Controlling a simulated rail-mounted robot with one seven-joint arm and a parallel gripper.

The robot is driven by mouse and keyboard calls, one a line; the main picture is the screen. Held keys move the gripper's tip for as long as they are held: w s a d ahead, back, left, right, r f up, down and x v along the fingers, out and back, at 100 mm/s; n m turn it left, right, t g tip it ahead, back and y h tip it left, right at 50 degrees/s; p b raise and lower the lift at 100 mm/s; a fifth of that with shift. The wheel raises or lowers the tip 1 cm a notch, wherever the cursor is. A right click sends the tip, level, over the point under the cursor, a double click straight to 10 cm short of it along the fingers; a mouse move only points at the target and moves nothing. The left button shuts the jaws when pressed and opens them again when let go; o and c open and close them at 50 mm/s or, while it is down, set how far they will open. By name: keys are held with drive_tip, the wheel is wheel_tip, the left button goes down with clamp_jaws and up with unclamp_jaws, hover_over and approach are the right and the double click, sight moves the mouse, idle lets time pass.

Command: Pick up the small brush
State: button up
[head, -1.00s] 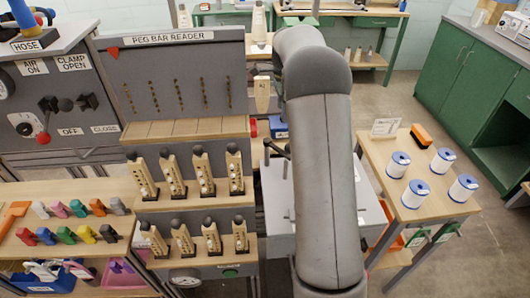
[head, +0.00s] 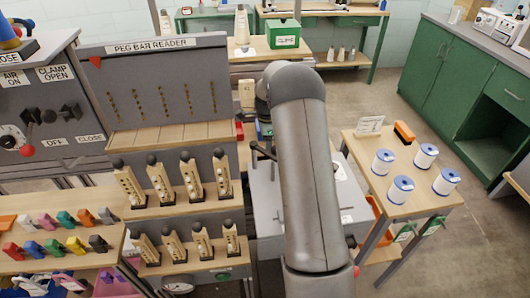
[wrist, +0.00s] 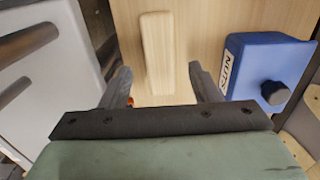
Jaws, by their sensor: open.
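In the wrist view my gripper (wrist: 160,72) is open, with its two dark fingers apart. A pale wooden block with rounded edges (wrist: 157,45) shows between and beyond the fingers, over a light wood surface (wrist: 190,30); I cannot tell whether it is part of the small brush. A small orange spot shows by the left finger. In the head view an orange, brush-like block with a dark side (head: 404,131) lies at the back of the right table (head: 375,165). My gripper is hidden behind my arm there.
A blue box labelled NUTS (wrist: 262,65) stands right of the fingers, and a grey surface (wrist: 45,75) lies left. White spools with blue rims (head: 400,188) stand on the right table. The peg bar reader rack (head: 165,85) is left of my arm. Floor is open at far right.

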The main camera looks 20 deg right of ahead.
wheel_tip(320, 180, down, 4)
drive_tip(key=shift+a+r, duration=0.1)
drive_tip(key=shift+r, duration=0.15)
